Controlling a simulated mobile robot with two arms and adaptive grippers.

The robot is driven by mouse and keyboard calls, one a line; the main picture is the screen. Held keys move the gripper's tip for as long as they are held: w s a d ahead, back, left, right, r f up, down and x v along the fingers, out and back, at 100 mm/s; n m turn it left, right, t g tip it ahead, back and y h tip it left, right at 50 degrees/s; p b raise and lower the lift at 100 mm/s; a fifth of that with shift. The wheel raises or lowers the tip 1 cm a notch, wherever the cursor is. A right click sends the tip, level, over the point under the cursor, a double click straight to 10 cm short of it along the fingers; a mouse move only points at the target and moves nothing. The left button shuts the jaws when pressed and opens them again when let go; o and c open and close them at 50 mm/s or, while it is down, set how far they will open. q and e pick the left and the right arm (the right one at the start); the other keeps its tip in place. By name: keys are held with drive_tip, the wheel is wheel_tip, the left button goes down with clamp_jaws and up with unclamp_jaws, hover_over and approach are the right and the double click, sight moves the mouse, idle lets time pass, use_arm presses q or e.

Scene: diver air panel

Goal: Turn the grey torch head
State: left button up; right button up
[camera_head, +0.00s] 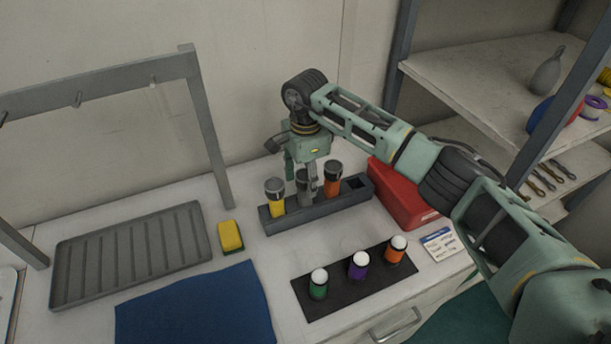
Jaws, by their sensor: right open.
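The grey torch (304,190) stands upright in a dark rack (291,221), between a yellow torch (277,204) and an orange torch (333,186). My right gripper (304,179) points down over the grey torch, with its fingers at the torch's head. The gripper is open. Its fingers and palm partly cover the head, so I cannot tell whether they touch it. My left gripper is not in view.
Close by are a red box (405,200) and a black mat (340,294) with several small capped lights. A yellow sponge (230,236), a ribbed grey tray (130,248) and a blue cloth (195,310) lie at left. Shelves (470,75) stand at right.

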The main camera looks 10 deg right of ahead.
drive_tip(key=c, duration=0.4)
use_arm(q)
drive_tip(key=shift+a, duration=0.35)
use_arm(e)
drive_tip(key=c, duration=0.7)
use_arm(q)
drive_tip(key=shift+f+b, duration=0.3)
use_arm(e)
drive_tip(key=shift+m, duration=0.3)
drive_tip(key=shift+f+m+b, duration=0.2)
drive_tip(key=shift+m+b, duration=0.9)
drive_tip(key=shift+m, duration=0.1)
drive_tip(key=m+b, duration=0.3)
drive_tip(key=m, duration=0.1)
drive_tip(key=shift+a+m, duration=0.15)
drive_tip(key=shift+m, duration=0.15)
drive_tip(key=m+b, duration=0.2)
drive_tip(key=m, duration=0.2)
drive_tip(key=shift+w+a+r, duration=0.1)
drive_tip(key=shift+w, duration=0.05)
use_arm(q)
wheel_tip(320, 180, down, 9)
drive_tip(key=b, duration=0.1)
drive_tip(key=shift+b, duration=0.3)
use_arm(e)
drive_tip(key=shift+w+r+m, duration=0.1)
drive_tip(key=shift+m, duration=2.4)
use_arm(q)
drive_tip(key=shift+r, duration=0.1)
